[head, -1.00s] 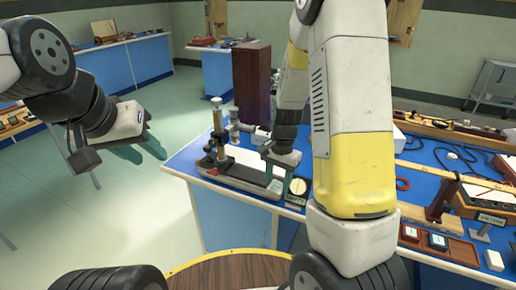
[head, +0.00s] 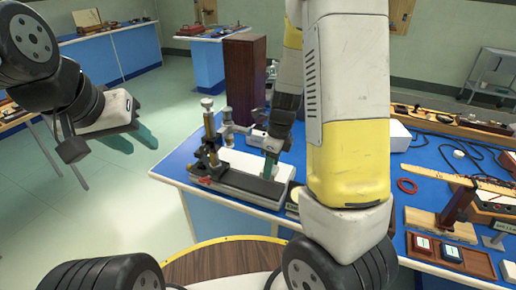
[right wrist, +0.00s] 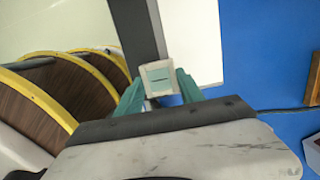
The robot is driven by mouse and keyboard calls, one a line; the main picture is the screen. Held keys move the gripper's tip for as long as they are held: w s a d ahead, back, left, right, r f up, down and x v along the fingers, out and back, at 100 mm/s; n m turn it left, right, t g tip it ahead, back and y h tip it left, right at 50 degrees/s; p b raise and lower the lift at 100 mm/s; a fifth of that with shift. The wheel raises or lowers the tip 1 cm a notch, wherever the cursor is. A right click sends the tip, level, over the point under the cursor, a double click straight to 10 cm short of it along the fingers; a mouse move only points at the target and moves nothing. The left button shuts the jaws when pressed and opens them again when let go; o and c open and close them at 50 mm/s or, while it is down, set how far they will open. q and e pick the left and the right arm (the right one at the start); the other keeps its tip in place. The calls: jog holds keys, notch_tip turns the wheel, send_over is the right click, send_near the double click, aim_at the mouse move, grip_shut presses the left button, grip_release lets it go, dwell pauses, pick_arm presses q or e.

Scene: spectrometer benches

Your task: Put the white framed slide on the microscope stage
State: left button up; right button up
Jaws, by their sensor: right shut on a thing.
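The white framed slide (right wrist: 160,78) is upright between the green fingertips of my right gripper (right wrist: 158,86) in the right wrist view. That gripper is shut on it. In the head view my right gripper (head: 271,165) is low over the right part of the microscope's long dark base (head: 240,183); the slide cannot be made out there. The brass and black microscope (head: 211,140) stands on the left part of this base, left of the gripper. Its stage is too small to make out clearly. My left gripper (head: 131,141) is open and empty over the floor at the left.
A tall brown wooden box (head: 246,80) stands behind the microscope on the blue bench. A wooden tray (head: 478,264) with small framed pieces lies at the right front. A red ring (head: 407,186), cables and a wooden stand (head: 455,212) lie right of my right arm.

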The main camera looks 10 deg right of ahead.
jog(key=w, duration=0.8)
jog(key=shift+w+d+f, duration=0.15)
jog(key=shift+d+f, duration=0.1)
jog(key=shift+f, duration=0.15)
jog(key=shift+w+f, duration=0.2)
jog(key=shift+f, duration=1.55)
jog(key=shift+f, duration=0.2)
jog(key=o, duration=1.3)
jog(key=shift+o, duration=0.2)
jog(key=shift+r, duration=0.1)
